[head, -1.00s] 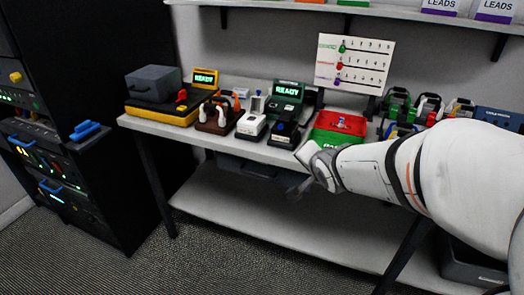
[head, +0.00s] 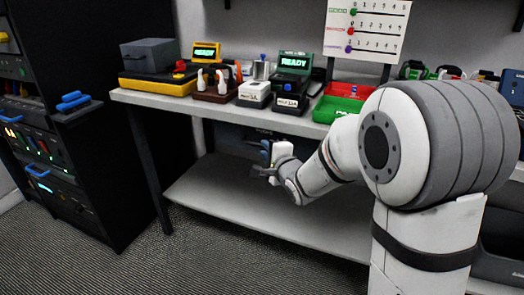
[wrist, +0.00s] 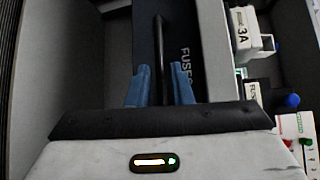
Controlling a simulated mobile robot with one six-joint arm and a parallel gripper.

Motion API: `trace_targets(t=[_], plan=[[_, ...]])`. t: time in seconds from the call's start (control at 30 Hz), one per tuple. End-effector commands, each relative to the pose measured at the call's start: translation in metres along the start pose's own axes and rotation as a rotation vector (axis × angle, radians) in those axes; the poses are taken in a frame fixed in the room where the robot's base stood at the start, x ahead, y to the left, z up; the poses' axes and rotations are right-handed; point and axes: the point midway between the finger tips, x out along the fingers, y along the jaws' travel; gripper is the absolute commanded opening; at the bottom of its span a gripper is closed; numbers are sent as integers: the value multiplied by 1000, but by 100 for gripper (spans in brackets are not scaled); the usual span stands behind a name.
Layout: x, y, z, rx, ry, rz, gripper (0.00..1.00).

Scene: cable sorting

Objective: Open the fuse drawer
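The fuse drawer (wrist: 187,30) is a dark front lettered "FUSES" in the wrist view, under the light grey bench edge. Its black bar handle (wrist: 158,45) runs up the picture. My gripper (wrist: 160,68) has its two blue fingers apart, one on each side of the handle, with gaps showing between fingers and bar. I see no clear contact. In the head view my gripper (head: 266,153) is just below the bench's front edge, at the drawer. The drawer is mostly hidden there, and I cannot tell how far it stands out.
The bench (head: 180,100) carries several testers, a green tray (head: 338,103) and a red tray (head: 350,90). A lower shelf (head: 225,195) lies beneath my gripper. A black rack (head: 85,150) stands at left. The carpet (head: 200,255) in front is clear.

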Motion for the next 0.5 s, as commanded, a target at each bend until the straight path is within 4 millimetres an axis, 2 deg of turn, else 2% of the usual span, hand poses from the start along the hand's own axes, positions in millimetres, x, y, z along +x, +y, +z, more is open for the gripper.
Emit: trace_targets(t=[0.03,0.2,0.5], plan=[[10,3,0,0,0,1,20],[31,2,0,0,1,1,20],[40,0,0,-1,1,1,20]])
